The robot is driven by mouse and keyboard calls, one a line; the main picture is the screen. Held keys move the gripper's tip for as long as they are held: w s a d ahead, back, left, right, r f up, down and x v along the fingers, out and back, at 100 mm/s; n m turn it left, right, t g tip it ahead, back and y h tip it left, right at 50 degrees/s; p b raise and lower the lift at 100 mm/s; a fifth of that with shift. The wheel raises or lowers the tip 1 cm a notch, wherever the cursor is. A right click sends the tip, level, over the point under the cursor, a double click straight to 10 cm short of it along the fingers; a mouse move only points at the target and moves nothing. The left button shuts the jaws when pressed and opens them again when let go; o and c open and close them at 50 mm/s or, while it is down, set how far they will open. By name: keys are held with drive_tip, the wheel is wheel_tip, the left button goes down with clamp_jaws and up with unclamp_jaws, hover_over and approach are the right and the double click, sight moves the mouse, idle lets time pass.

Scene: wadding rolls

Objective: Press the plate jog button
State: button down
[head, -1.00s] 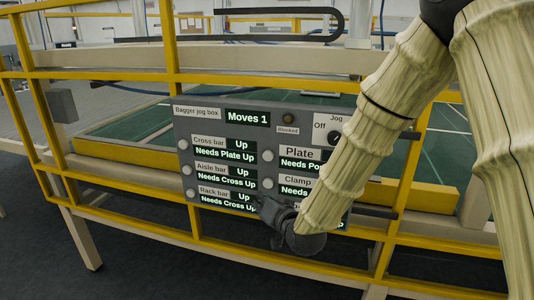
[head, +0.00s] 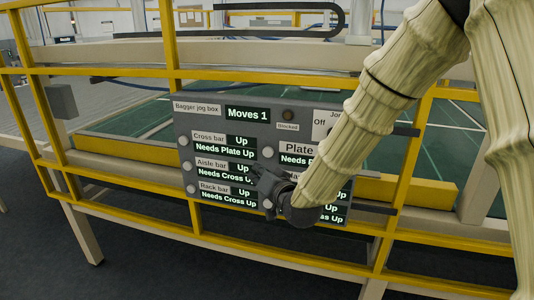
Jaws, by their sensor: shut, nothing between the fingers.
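The grey jog box panel (head: 225,182) hangs on the yellow rail, with labels, green-lit displays and round pale buttons. The plate button (head: 267,153) is the round pale one left of the "Plate" label (head: 299,148), in the right column. My gripper (head: 258,174) is shut and empty, its tips in front of the panel just below and slightly left of the plate button in the picture. I cannot tell whether it touches the panel. My gripper and arm hide the clamp row's button and much of the right column's text.
A "Blocked" lamp (head: 288,115) sits above. Yellow rails (head: 300,256) run around the panel.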

drive_tip(key=shift+w+d, duration=0.35)
drive_tip(key=shift+w, duration=0.7)
drive_tip(key=shift+w+d, duration=0.35)
drive_tip(key=shift+w, duration=0.75)
drive_tip(key=shift+w+d, duration=0.35)
drive_tip(key=shift+w, duration=0.7)
drive_tip(key=shift+w+d, duration=0.25)
drive_tip(key=shift+w, duration=0.6)
drive_tip(key=shift+s, duration=0.15)
drive_tip(key=shift+s+a, duration=0.25)
drive_tip(key=shift+s, duration=0.5)
drive_tip(key=shift+s+a+b, duration=0.2)
drive_tip(key=shift+s+a, duration=0.05)
drive_tip(key=shift+s, duration=0.55)
drive_tip(key=shift+s+a+b, duration=0.25)
drive_tip(key=shift+s+a, duration=0.05)
drive_tip(key=shift+s, duration=0.5)
drive_tip(key=shift+s+a+b, duration=0.2)
drive_tip(key=shift+s+a, duration=0.05)
drive_tip(key=shift+s, duration=0.55)
